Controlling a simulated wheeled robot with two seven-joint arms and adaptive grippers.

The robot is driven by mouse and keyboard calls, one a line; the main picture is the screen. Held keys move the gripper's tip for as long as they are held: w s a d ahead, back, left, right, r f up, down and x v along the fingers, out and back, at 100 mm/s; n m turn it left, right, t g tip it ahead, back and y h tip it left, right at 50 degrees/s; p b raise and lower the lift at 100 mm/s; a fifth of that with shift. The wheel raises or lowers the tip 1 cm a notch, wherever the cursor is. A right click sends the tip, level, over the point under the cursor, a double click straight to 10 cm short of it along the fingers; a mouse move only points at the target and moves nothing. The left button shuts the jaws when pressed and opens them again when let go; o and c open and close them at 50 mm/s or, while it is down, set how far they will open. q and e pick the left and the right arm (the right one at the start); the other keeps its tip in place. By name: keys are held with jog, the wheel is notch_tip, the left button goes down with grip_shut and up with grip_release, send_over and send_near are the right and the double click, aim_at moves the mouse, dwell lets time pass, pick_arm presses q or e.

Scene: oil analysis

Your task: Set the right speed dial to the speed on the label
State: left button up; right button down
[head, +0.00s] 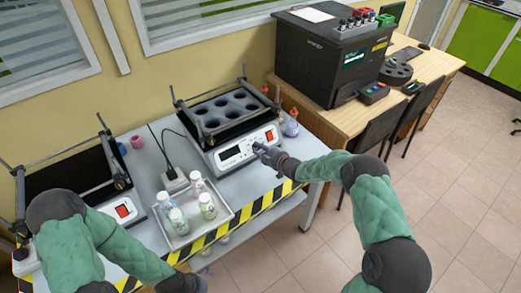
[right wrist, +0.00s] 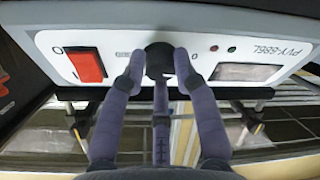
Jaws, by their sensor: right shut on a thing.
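The right shaker (head: 238,148) has a white front panel, a dark display, a red switch (head: 270,135) and a black rack with round holes on top. My right gripper (head: 259,149) is at this panel. In the right wrist view the panel is upside down, and my right fingers (right wrist: 157,58) are shut on the black round speed dial (right wrist: 158,62), one on each side. The dial's pointer and setting cannot be read. My left gripper (head: 188,284) is low at the bottom edge, far from the dial, its fingers not clear. No readable speed label shows.
A metal tray (head: 222,229) with several capped bottles stands in front of the right shaker. A left shaker (head: 75,183) with its own red switch is behind my left arm. A flask (head: 291,124) stands at the right shaker's right side. Yellow-black tape marks the table's front edge.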

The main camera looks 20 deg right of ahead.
jog(key=m, duration=0.3)
jog(key=m+h, duration=0.1)
jog(key=m, duration=0.2)
jog(key=shift+s+a+f, duration=0.1)
jog(key=shift+a, duration=0.1)
jog(key=m+h, duration=0.1)
jog(key=m, duration=0.4)
jog(key=shift+a+h, duration=0.1)
jog(key=shift+h, duration=0.3)
jog(key=m+h, duration=0.1)
jog(key=m, duration=0.4)
jog(key=shift+a, duration=0.1)
jog(key=m, duration=0.5)
jog(key=shift+g+h+b, duration=0.3)
jog(key=shift+r+m, duration=0.2)
jog(key=shift+m, duration=0.2)
jog(key=c, duration=1)
grip_release()
jog(key=shift+o, duration=0.2)
jog(key=shift+r, duration=0.1)
